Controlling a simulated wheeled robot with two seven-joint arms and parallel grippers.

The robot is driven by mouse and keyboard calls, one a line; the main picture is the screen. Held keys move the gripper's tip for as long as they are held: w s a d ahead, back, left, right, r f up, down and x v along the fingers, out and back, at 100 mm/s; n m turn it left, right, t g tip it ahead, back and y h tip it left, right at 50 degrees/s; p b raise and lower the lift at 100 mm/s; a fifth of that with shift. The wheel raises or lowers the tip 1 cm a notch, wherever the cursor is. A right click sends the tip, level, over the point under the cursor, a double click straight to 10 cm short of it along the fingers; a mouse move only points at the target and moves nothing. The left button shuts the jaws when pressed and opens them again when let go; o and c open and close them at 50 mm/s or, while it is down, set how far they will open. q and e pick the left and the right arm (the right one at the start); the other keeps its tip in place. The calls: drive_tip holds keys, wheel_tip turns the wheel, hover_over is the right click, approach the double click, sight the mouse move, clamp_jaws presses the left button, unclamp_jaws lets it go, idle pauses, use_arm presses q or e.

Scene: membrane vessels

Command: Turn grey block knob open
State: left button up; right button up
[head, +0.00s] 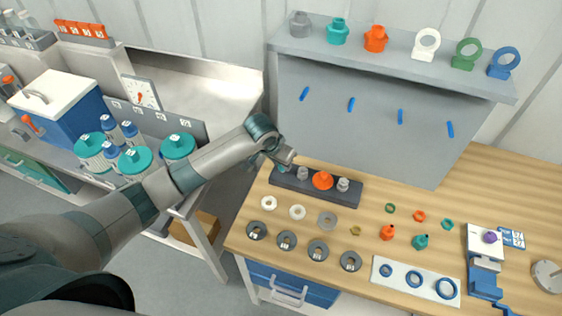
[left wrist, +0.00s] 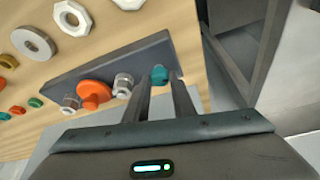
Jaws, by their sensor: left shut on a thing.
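The dark grey block (head: 318,195) lies on the wooden bench, below the grey back panel. It also shows in the left wrist view (left wrist: 105,65). Along it sit a grey fitting (left wrist: 70,103), an orange round knob (left wrist: 94,93), another grey fitting (left wrist: 123,84) and a teal knob (left wrist: 158,74) at the end. My left gripper (head: 282,166) is at the block's left end in the head view. In the left wrist view its two fingers (left wrist: 161,88) are on either side of the teal knob, shut on it. The fingers partly hide the knob. My right gripper is not in view.
White and grey rings (head: 297,212) and several dark discs (head: 318,250) lie in front of the block. A panel with blue pegs (head: 400,117) stands behind it, under a shelf (head: 400,60) of fittings. Teal-capped jars (head: 135,160) stand on the left bench.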

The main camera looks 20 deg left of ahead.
use_arm(q)
drive_tip(key=shift+w+n, duration=0.1)
drive_tip(key=shift+n, duration=0.2)
drive_tip(key=o, duration=1.1)
drive_tip(key=shift+c, duration=0.2)
drive_tip(key=shift+b+v, duration=0.35)
drive_tip(key=shift+v, duration=0.55)
drive_tip(key=b+v, duration=0.4)
drive_tip(key=v, duration=1.1)
drive_tip(key=shift+s+r, duration=0.25)
drive_tip(key=shift+s, duration=0.1)
drive_tip(key=shift+d, duration=0.15)
